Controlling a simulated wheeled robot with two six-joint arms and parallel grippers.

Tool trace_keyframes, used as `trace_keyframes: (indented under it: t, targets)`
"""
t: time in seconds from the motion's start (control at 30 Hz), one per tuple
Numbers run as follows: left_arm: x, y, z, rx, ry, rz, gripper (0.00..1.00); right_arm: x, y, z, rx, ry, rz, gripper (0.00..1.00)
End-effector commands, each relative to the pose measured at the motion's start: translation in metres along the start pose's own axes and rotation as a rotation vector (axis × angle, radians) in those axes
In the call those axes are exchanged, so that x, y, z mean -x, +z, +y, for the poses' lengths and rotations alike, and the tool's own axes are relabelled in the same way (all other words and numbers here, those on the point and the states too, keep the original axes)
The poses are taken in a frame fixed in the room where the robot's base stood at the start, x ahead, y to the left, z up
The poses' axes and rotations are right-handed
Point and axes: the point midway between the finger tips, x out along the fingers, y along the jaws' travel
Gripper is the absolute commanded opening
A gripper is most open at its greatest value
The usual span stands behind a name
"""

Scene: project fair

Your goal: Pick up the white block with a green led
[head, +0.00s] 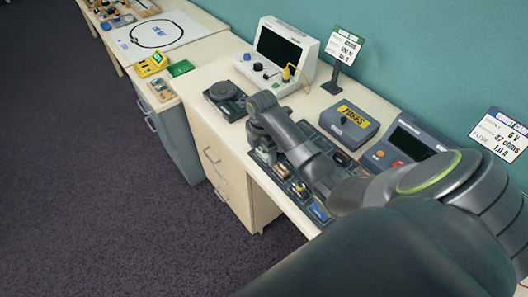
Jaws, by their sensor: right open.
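My right arm comes in from the lower right and crosses the bench. Its gripper (259,142) is open and hangs over the left end of a dark tray (290,193) of small blocks. A small pale block (264,157) lies in the tray just below the gripper, partly hidden by it. It may be the white block, but I cannot make out a green led on it. Other small blocks sit along the tray's front edge, one of them blue (319,212). The arm hides the middle of the tray. My left gripper is not in view.
A round black device (225,97) stands left of the gripper. Behind are a white instrument (278,55), a grey box with a yellow label (350,122), a grey meter (403,145) and sign cards (343,45). Drawers (225,175) stand under the bench; the carpet is clear.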

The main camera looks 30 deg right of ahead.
Motion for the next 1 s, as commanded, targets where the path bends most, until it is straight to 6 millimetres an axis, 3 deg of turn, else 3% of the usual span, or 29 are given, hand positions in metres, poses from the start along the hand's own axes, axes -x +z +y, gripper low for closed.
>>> trace_keyframes:
  t: [0.07,0.4,0.77,0.87,1.0]
  targets:
    - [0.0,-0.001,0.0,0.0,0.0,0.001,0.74,0.0,0.0,0.0,0.0,0.0,0.0,0.72]
    - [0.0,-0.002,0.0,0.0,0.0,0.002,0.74,0.001,0.0,0.0,0.0,0.001,0.0,0.27]
    - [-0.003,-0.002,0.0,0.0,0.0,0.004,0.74,0.01,0.001,0.002,-0.001,0.005,-0.002,0.26]
    - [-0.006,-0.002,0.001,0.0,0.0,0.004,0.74,0.025,0.001,0.002,0.001,0.006,-0.001,0.26]
    - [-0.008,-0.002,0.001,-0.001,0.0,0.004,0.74,0.061,0.001,0.002,0.001,0.009,-0.003,0.26]
